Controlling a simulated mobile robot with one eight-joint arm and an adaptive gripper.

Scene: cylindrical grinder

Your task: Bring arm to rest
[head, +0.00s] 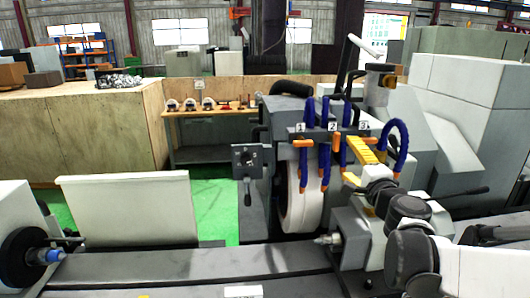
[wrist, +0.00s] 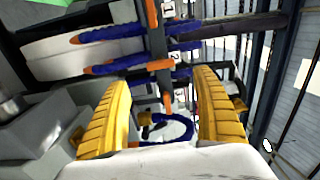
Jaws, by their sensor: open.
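My gripper (head: 360,158) is raised in front of the grinder, close to its blue hoses, in the head view. In the wrist view its two yellow fingers (wrist: 163,80) stand wide apart with nothing held between them. My arm (head: 408,215) comes up from the lower right, bent, over the machine's tailstock side. Blue hoses with orange ends (head: 325,150) hang from a bar above the grinding wheel (head: 300,200). The hoses also show beyond the fingers in the wrist view (wrist: 125,62). I cannot tell how far the fingertips are from them.
The grey machine bed (head: 190,270) runs along the front. A white panel (head: 130,210) stands at the left, near a chuck (head: 22,258). A lever box (head: 248,160) sits left of the wheel. A wooden bench (head: 210,112) and a large wooden crate (head: 80,135) stand behind. Machine housings crowd the right.

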